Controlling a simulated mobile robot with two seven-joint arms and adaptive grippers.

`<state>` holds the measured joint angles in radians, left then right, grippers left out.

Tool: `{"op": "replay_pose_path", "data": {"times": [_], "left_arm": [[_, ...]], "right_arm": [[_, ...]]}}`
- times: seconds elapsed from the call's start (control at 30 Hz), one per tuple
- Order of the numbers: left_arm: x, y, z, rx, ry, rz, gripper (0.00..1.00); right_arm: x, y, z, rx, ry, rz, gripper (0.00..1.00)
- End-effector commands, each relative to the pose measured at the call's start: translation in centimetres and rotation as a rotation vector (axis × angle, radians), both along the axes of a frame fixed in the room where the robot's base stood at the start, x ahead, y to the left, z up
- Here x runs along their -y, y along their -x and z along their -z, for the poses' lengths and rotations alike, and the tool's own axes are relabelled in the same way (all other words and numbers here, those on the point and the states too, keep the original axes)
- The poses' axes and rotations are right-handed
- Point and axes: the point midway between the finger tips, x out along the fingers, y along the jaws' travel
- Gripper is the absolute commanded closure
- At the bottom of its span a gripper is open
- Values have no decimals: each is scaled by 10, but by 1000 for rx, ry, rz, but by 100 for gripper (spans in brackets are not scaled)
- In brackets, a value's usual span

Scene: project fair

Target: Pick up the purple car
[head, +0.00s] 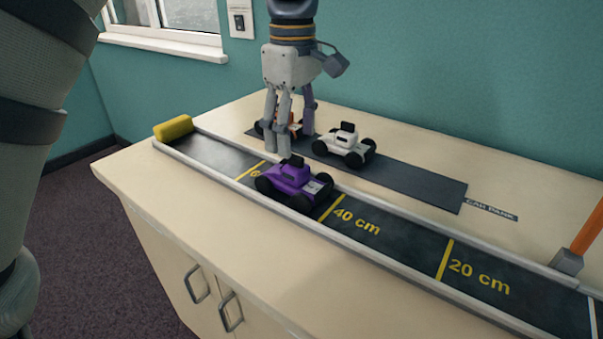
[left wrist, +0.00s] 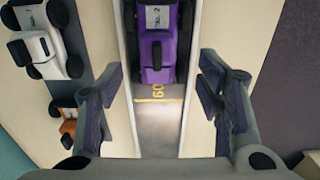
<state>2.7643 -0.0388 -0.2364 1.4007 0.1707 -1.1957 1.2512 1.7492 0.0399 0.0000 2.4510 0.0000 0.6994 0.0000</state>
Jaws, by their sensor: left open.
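The purple car (head: 294,185) stands upright on the dark track between the 60 and 40 cm marks, black wheels on its sides. It also shows in the left wrist view (left wrist: 157,55) at the top middle, ahead of the fingers. My left gripper (head: 284,138) is open and empty, pointing down above the track, behind the purple car in the head view. In the left wrist view its fingers (left wrist: 155,95) are spread to either side of the track, with nothing between them but the track near the 60 mark. My right gripper is not in view.
A white car (head: 343,148) and an orange-and-white car (head: 293,127), partly hidden by my left gripper, stand on the car park strip (head: 410,181) behind the track. The track (head: 392,243) has raised pale side rails. A yellow roll (head: 173,128) lies at its far left end.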

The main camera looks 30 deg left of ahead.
Motion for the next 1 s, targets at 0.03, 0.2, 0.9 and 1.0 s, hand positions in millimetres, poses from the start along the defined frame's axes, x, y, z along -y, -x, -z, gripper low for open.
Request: {"op": "replay_pose_path", "data": {"times": [0.03, 0.2, 0.9, 1.0], "left_arm": [[0, 0, 9, -3, 1, 0, 40], [0, 0, 32, -3, 2, 1, 40], [0, -1, 70, 2, 0, 1, 94], [0, -1, 70, 3, 0, 1, 94]], "right_arm": [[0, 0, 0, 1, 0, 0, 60], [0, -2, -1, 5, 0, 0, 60], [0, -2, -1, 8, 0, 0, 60], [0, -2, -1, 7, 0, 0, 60]]}}
